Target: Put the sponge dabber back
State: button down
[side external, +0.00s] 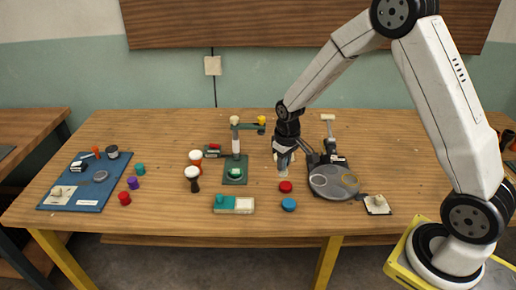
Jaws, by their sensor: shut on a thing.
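My gripper (285,152) points down over the middle of the table, left of the round grey plate. It is shut on a small pale thing (283,166), which looks like the sponge dabber; the fingers partly hide it. I cannot tell whether its lower end touches the table. A teal and cream two-part block (233,204) lies at the front middle. A small white pad with a dark edge (378,205) and a beige lump on it lies at the front right. I cannot tell which of these is the dabber's place.
A red disc (285,187) and a blue disc (289,205) lie just in front of my gripper. A round grey fixture (334,182) stands right of it. A green-based stand (235,174) and goblet-shaped pieces (192,178) are to the left. A blue mat (85,190) lies far left.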

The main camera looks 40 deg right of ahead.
jog(key=shift+g, duration=0.4)
jog(key=shift+s+a+r, duration=0.1)
jog(key=shift+s, duration=1.05)
jog(key=shift+s+a+r, duration=0.1)
jog(key=shift+s, duration=1.05)
jog(key=shift+w+d+f, duration=0.3)
jog(key=shift+w+f, duration=1.25)
jog(key=shift+w, duration=0.7)
jog(key=shift+w+d+f, duration=0.25)
jog(key=shift+w+f, duration=1.35)
jog(key=shift+w, duration=0.65)
jog(key=shift+w+d+f, duration=0.3)
jog(key=shift+w+f, duration=1.25)
jog(key=shift+w, duration=0.7)
jog(key=shift+f, duration=0.1)
jog(key=shift+w+f, duration=0.2)
jog(key=shift+f, duration=1.5)
jog(key=shift+f, duration=0.15)
